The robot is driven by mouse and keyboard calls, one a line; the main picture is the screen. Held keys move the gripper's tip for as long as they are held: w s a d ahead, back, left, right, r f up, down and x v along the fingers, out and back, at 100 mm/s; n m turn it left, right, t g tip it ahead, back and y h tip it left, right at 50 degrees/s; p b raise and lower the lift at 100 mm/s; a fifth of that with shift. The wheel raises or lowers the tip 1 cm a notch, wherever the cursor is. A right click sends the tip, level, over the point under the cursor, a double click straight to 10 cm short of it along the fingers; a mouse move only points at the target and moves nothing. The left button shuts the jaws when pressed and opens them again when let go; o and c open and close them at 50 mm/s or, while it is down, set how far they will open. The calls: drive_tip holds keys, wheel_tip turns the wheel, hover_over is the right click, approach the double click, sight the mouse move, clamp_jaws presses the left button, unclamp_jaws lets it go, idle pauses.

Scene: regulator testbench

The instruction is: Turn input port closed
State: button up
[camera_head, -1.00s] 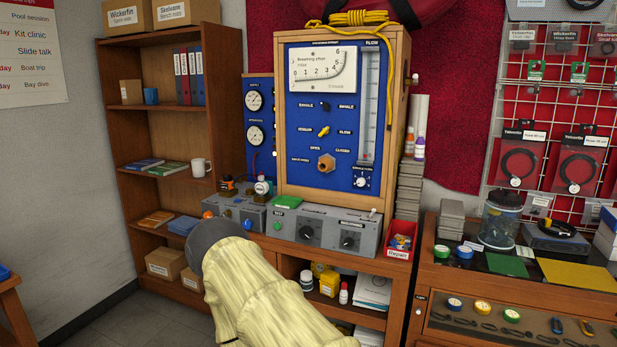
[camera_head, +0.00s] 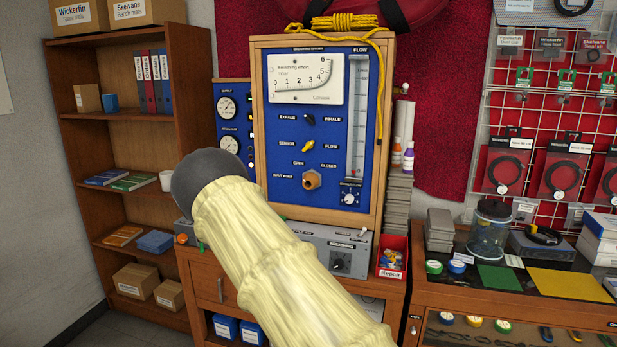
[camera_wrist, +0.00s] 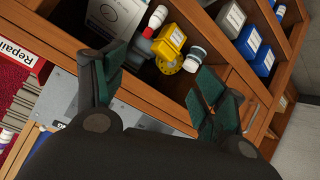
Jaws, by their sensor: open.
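The input port knob (camera_head: 312,180) is a brass-orange fitting low on the blue panel (camera_head: 280,160) of the wooden test bench. The words OPEN and CLOSED stand above it, and INPUT PORT is to its left. Which way it is set is too small to tell. My arm, in a pale yellow sleeve with a dark round end, crosses in front of the bench, lower left of the knob. My gripper is hidden in the head view. In the wrist view my gripper (camera_wrist: 160,78) is open and empty, its green-padded fingers apart above the bench's lower shelf. The knob is not in the wrist view.
A yellow switch (camera_head: 308,147) and a black switch (camera_head: 309,119) are above the knob, and a flow dial (camera_head: 349,198) is to its right. A grey control box (camera_head: 335,250) juts out below the panel. A red Repair bin (camera_head: 392,257) stands at right.

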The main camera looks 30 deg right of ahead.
drive_tip(key=w+d+r+m+t+h+p, duration=0.1)
drive_tip(key=w+d+r, duration=0.1)
drive_tip(key=w+r, duration=0.4)
drive_tip(key=w+d+r+m+t+h+p, duration=0.1)
drive_tip(key=w+d+r, duration=0.15)
drive_tip(key=r, duration=0.65)
drive_tip(key=m+t+h+p, duration=0.2)
drive_tip(key=m+h, duration=0.1)
drive_tip(key=h, duration=0.1)
approach(308, 184)
drive_tip(key=p+x, duration=0.3)
drive_tip(key=x, duration=0.7)
drive_tip(key=shift+w+d, duration=0.1)
drive_tip(key=shift+w+d+f+p, duration=0.1)
drive_tip(key=shift+w+d+p, duration=0.2)
drive_tip(key=shift+w+d, duration=0.2)
drive_tip(key=c, duration=1)
